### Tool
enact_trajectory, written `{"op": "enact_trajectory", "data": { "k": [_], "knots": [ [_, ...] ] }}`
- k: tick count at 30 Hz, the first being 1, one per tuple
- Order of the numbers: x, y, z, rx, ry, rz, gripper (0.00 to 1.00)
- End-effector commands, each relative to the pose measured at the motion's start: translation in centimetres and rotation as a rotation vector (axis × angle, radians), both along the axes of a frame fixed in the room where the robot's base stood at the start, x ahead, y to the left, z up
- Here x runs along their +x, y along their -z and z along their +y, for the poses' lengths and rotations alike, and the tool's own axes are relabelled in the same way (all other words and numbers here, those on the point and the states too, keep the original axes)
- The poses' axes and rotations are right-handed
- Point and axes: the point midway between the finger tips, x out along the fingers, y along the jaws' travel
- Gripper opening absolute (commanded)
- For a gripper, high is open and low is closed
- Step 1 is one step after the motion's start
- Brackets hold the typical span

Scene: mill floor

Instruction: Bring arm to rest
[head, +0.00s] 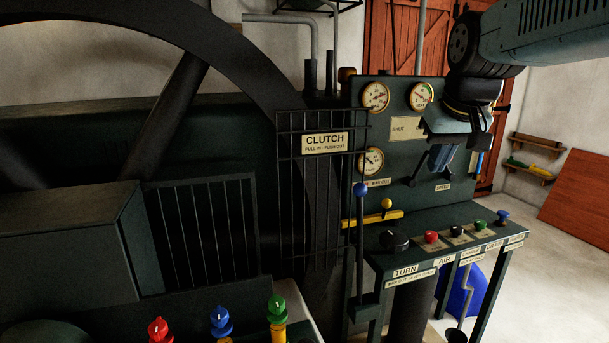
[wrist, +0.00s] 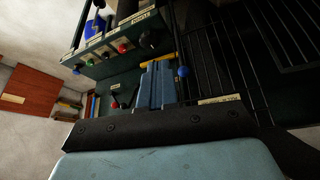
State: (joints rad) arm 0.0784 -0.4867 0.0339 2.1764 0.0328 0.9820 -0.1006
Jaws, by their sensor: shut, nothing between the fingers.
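My arm reaches in from the upper right of the head view. My gripper (head: 437,168) hangs in front of the green control panel (head: 400,212), right of the gauges. In the wrist view, the blue fingers of my gripper (wrist: 158,68) lie side by side, shut and empty. The wrist view shows the scene turned over, with the control shelf toward the top. I cannot tell how far the fingertips are from the panel. The gripper hides part of the panel behind it.
The clutch lever with a blue knob (head: 360,189) stands left of the panel, by a barred guard (head: 313,210). A large wheel (head: 250,58) fills the left. Open floor (head: 560,270) lies right.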

Motion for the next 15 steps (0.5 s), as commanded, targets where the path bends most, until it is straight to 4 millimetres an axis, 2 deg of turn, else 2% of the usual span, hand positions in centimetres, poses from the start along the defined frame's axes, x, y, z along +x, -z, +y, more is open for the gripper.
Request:
{"op": "enact_trajectory", "data": {
  "k": [1,3,9,15],
  "knots": [
    [-1.6,0.9,0.2,0.002,0.003,-0.004,0.00],
    [-3.5,2.3,0.3,0.006,0.009,-0.008,0.00],
    [-8.1,6.1,0.6,0.019,0.026,-0.017,0.00],
    [-10.6,8.6,0.7,0.027,0.035,-0.022,0.00]
  ]
}}
